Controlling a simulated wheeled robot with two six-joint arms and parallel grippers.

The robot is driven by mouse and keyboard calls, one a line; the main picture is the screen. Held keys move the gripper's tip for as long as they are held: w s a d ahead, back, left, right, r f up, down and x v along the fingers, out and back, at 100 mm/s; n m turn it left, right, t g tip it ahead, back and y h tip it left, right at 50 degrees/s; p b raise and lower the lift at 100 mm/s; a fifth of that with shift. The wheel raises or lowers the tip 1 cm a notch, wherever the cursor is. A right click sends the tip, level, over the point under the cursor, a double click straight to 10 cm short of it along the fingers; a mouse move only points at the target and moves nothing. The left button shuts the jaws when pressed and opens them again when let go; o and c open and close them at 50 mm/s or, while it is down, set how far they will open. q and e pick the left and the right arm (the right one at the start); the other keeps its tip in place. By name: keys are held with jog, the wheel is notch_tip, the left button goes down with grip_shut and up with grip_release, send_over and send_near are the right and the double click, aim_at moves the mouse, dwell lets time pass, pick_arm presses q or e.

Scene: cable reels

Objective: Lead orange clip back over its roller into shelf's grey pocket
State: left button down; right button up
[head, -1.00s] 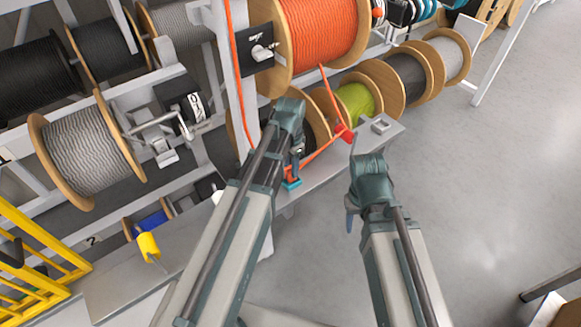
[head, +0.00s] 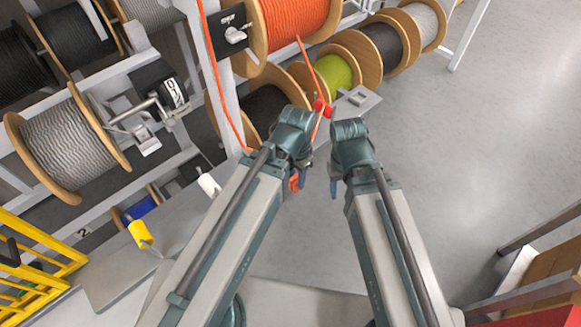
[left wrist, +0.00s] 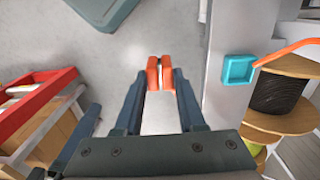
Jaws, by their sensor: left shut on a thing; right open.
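My left gripper (head: 299,168) is shut on the orange clip (head: 294,183), which also shows between the fingertips in the left wrist view (left wrist: 153,75). The clip is held off the shelf, over the floor side. The orange cable (head: 308,62) runs from the large orange reel (head: 297,22) down to the small red roller (head: 321,107) and on towards my left gripper. The grey pocket (head: 358,97) is on the shelf's end, right of the roller. My right gripper (head: 334,186) is open and empty beside the left one.
Reels of lime (head: 331,69), dark and grey cable line the rack behind the shelf. A yellow clip (head: 140,234) and a white clip (head: 208,185) are at the left. A yellow rail (head: 38,245) stands at far left. Open floor (head: 460,150) is at right.

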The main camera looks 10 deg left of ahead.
aim_at(296, 180)
pick_arm(q)
jog(key=shift+s+d+r, duration=0.1)
jog(key=shift+r, duration=0.05)
pick_arm(e)
jog(key=shift+r, duration=0.15)
pick_arm(q)
notch_tip(296, 180, up, 5)
jog(key=p, duration=0.5)
pick_arm(e)
notch_tip(296, 180, up, 5)
jog(key=shift+f, duration=0.1)
